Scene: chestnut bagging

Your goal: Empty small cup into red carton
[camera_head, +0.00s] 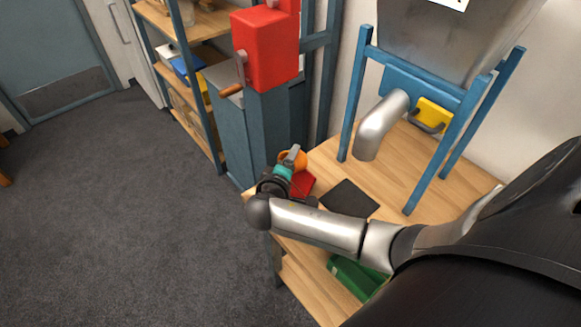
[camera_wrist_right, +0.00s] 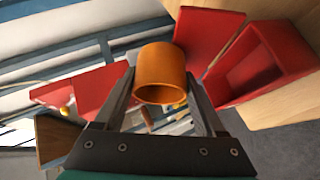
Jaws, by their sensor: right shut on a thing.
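A small orange cup (camera_wrist_right: 162,66) is between the fingers of my right gripper (camera_wrist_right: 160,80), which is shut on it; its round opening faces the wrist camera. In the head view the cup (camera_head: 298,155) shows at the table's far left corner, partly behind my right gripper (camera_head: 289,160). The open red carton (camera_wrist_right: 268,62) is to the right of the cup in the wrist view, with a flap spread beside it. In the head view the red carton (camera_head: 304,184) is mostly hidden by my gripper and arm. The cup's contents are not clear. My left gripper is not in view.
The wooden table (camera_head: 400,165) holds a dark flat mat (camera_head: 350,198) and a blue frame with a metal spout (camera_head: 380,126). A green carton (camera_head: 352,277) lies lower, under my right arm. A red box (camera_head: 265,48) tops a blue post beyond the table.

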